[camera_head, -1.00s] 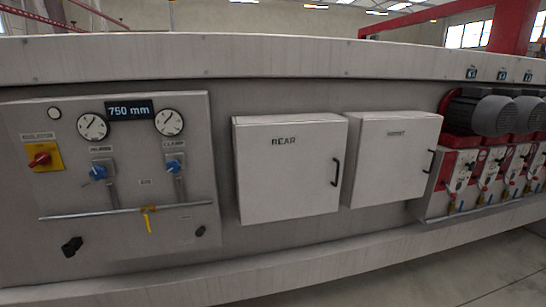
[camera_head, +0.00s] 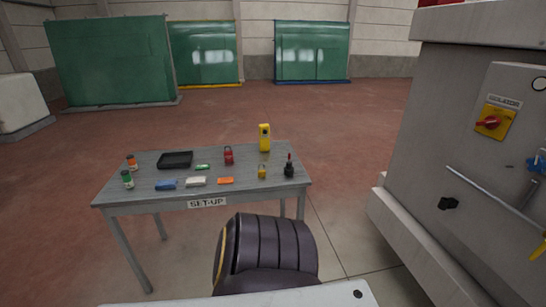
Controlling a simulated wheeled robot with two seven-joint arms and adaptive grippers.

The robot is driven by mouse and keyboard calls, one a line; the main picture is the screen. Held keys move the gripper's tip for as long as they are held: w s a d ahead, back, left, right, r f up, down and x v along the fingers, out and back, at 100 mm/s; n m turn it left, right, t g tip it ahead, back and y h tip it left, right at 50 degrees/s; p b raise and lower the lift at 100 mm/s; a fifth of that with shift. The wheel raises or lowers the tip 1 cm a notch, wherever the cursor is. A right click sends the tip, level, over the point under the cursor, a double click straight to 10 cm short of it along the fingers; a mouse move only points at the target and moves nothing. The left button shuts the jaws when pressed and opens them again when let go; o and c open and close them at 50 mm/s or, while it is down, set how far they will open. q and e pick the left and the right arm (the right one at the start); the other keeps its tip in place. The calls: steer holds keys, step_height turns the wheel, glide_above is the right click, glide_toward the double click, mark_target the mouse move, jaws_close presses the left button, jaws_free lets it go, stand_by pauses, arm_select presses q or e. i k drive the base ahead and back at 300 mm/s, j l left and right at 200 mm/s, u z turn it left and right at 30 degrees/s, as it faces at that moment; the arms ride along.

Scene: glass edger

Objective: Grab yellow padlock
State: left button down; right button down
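A small yellow padlock (camera_head: 262,172) sits on the front right part of the grey set-up table (camera_head: 140,187). A red padlock (camera_head: 228,155) is on the same table, further left and back. Neither of my grippers is in view, and nothing is seen touching the yellow padlock.
Around it stand a tall yellow device (camera_head: 264,137), a dark bottle with a red tip (camera_head: 289,168) and an orange block (camera_head: 226,181). A black tray (camera_head: 175,159) is at the back left. The grey machine (camera_head: 415,178) stands right; open floor (camera_head: 340,135) lies between.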

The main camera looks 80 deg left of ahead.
mark_target(261, 173)
steer(key=u, duration=2.85)
steer(key=i+u, duration=0.25)
steer(key=i, duration=0.25)
steer(key=i+l+u, duration=0.15)
steer(key=i+u, duration=0.15)
steer(key=i, duration=0.2)
steer(key=i+l+u, duration=0.25)
steer(key=i, duration=0.25)
